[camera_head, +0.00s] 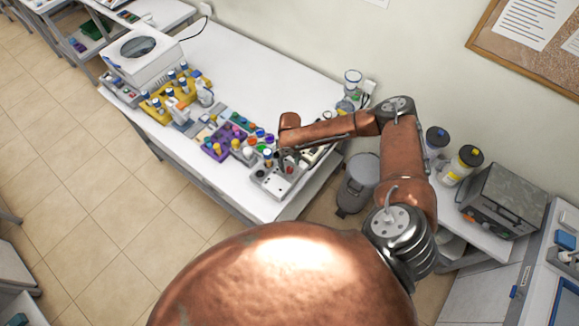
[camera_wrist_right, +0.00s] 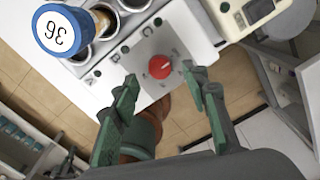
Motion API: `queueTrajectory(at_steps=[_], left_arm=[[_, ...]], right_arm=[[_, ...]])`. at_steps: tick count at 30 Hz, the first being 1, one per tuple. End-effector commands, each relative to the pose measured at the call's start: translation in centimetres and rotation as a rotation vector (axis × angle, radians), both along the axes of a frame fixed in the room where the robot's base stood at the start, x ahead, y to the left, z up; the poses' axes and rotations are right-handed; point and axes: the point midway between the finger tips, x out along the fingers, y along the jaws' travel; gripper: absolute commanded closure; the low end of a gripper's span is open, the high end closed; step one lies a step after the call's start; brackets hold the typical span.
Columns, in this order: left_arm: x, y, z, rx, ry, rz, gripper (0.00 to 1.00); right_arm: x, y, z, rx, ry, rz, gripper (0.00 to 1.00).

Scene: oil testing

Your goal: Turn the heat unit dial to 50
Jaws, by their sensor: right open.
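The heat unit (camera_head: 274,182) is a light box near the right front corner of the white table; its front panel (camera_wrist_right: 135,58) also shows in the right wrist view. Its red round dial (camera_wrist_right: 160,67) faces the wrist camera, with small marks around it too small to read. My right gripper (camera_wrist_right: 158,90) is open, its two green fingers on either side of the dial and apart from it. In the head view the right gripper (camera_head: 290,158) hangs over the heat unit and partly hides it. My left gripper is not in view.
A purple rack (camera_head: 222,145) and a yellow rack (camera_head: 178,98) with bottles stand to the left. A bin (camera_head: 357,184) stands beyond the table edge.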

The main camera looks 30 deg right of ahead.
Motion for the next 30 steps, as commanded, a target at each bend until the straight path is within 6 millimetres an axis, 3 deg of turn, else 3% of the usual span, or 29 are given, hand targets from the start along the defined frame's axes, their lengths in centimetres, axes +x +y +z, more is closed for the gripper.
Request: queueTrajectory(at_steps=[7,17,30], left_arm=[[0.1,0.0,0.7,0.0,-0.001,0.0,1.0],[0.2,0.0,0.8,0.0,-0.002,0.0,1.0],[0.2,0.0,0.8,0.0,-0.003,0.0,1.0]], right_arm=[[0.0,0.1,-2.8,0.0,-0.001,-0.001,0.58],[0.0,0.0,-3.4,0.0,-0.001,0.0,0.58],[0.0,0.1,-3.3,0.0,-0.001,-0.001,0.87]])
